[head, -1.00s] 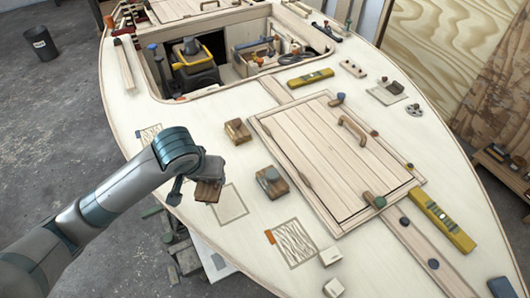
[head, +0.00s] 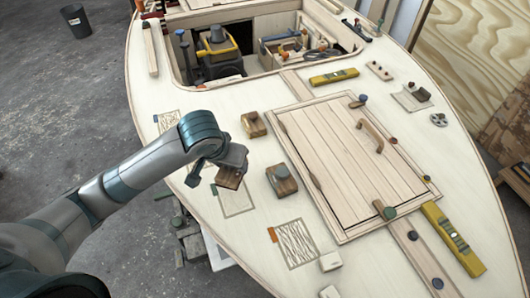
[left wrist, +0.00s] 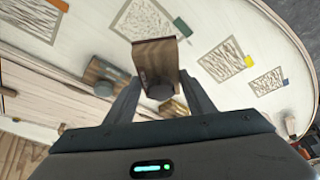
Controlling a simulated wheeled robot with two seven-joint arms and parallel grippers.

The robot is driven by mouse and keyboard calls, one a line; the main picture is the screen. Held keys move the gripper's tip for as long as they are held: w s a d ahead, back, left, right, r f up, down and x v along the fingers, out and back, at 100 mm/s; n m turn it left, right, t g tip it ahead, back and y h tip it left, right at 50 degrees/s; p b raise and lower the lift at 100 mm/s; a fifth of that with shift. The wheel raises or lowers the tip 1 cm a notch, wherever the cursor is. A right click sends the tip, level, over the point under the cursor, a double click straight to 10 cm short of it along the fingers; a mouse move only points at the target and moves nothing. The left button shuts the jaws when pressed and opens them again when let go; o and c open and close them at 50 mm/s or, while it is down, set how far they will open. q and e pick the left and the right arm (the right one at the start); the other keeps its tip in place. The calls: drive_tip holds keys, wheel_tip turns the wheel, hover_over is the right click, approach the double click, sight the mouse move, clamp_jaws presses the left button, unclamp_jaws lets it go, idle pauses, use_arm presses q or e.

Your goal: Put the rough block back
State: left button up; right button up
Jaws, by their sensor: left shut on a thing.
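Two similar blocks stand on the deck: one farther back (head: 254,124), and one with a green-grey knob (head: 281,180) to the right of my gripper. I cannot tell by grain which block is rough. My right gripper is not in view.
A hatched patch (head: 295,243) with an orange tab lies nearer me; another patch (head: 167,121) lies farther back. The slatted hatch (head: 345,160) with its handle is to the right. An open well with tools (head: 215,58) lies beyond. The deck's left edge is close to my arm.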

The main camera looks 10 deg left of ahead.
use_arm(q)
drive_tip(key=shift+w+d+r+m, duration=0.25)
drive_tip(key=shift+d+r+m, duration=0.05)
drive_tip(key=shift+m, duration=0.2)
drive_tip(key=w+d+r+m+g+h+p, duration=0.2)
drive_tip(key=d+m, duration=0.4)
drive_tip(key=m, duration=0.3)
drive_tip(key=shift+w+r+h, duration=0.25)
drive_tip(key=shift+r+h, duration=0.45)
drive_tip(key=shift+r, duration=0.2)
drive_tip(key=shift+d, duration=0.1)
drive_tip(key=shift+p, duration=0.3)
drive_tip(key=w+f+p, duration=0.1)
drive_tip(key=w+f, duration=0.1)
drive_tip(key=w, duration=0.2)
drive_tip(key=w+f+p, duration=0.1)
drive_tip(key=w+f, duration=0.1)
drive_tip(key=w, duration=0.1)
drive_tip(key=w+f+p, duration=0.1)
drive_tip(key=w+f, duration=0.2)
drive_tip(key=w, duration=0.1)
drive_tip(key=shift+w+a, duration=0.3)
drive_tip(key=shift+a, duration=0.1)
